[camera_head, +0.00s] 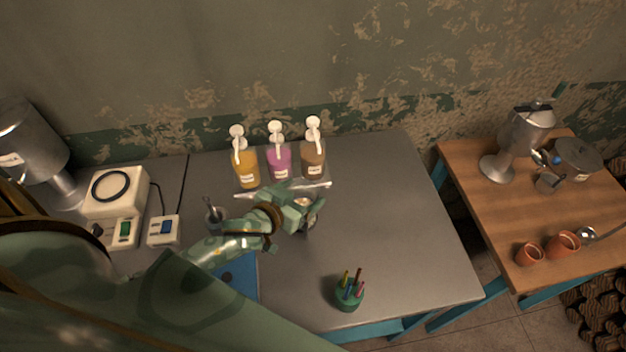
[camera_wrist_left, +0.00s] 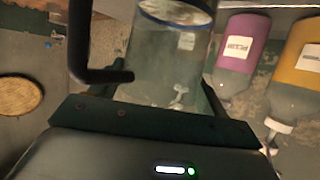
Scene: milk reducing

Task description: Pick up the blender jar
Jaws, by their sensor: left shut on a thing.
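The blender jar (camera_wrist_left: 170,60) is clear, with a dark handle (camera_wrist_left: 85,50) on the left of the wrist view. My left gripper (camera_head: 300,202) is shut on the jar. In the head view the hand hides most of the jar, and only part of its clear side (camera_head: 309,222) shows below and right of the fingers. The jar is over the grey table in front of the pump bottles. I cannot tell whether its bottom touches the table. My right gripper is not in view.
Yellow (camera_head: 246,169), purple (camera_head: 279,162) and brown (camera_head: 313,159) pump bottles stand close behind the jar. A green pen holder (camera_head: 349,292) stands near the front edge. A white appliance (camera_head: 115,191) is at the left. The grey table's right side (camera_head: 410,215) is clear.

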